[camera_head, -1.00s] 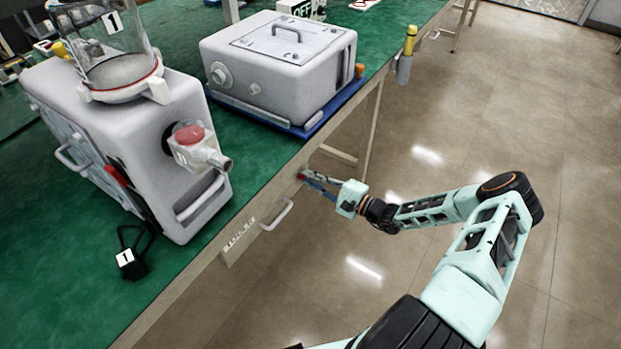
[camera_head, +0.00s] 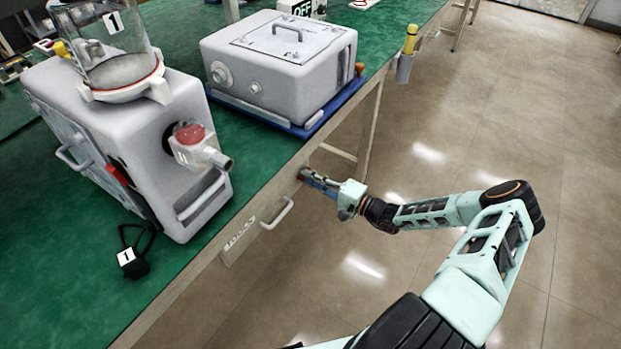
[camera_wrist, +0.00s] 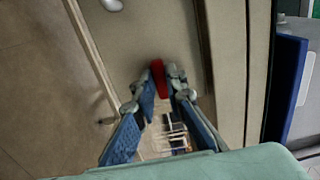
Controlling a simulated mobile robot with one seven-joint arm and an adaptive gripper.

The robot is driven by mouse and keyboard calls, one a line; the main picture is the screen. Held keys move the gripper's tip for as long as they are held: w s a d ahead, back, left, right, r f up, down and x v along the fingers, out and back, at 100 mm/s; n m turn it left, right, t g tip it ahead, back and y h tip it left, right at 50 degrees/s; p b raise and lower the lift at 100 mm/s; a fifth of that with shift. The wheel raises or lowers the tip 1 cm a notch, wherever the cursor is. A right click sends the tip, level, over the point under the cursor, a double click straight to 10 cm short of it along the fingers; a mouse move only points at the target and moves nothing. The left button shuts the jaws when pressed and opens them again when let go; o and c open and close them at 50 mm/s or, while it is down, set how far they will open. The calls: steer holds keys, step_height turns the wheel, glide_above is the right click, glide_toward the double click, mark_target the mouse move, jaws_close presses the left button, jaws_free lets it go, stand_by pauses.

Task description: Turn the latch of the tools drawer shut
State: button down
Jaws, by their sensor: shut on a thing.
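The tools drawer (camera_head: 240,238) is in the bench front, with a labelled face and a pale bar handle (camera_head: 277,214). It looks flush with the bench front. The red latch (camera_wrist: 158,78) shows in the wrist view between my fingertips, standing roughly along the length of the fingers. My gripper (camera_head: 309,178) reaches the bench front just right of the handle and is shut on the latch. In the wrist view its blue-padded fingers (camera_wrist: 163,88) close on the latch from both sides. In the head view the fingers mostly hide the latch.
A grey canister pump (camera_head: 180,120) and a grey lidded box (camera_head: 280,65) on a blue mat stand on the green bench top (camera_head: 195,262). A bench leg (camera_head: 369,130) is right of my gripper. The floor in front is clear.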

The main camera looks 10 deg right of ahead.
steer(key=shift+d, duration=0.1)
steer(key=c, duration=2)
jaws_free()
steer(key=shift+o, duration=0.2)
steer(key=v, duration=1.2)
steer(key=shift+r, duration=0.1)
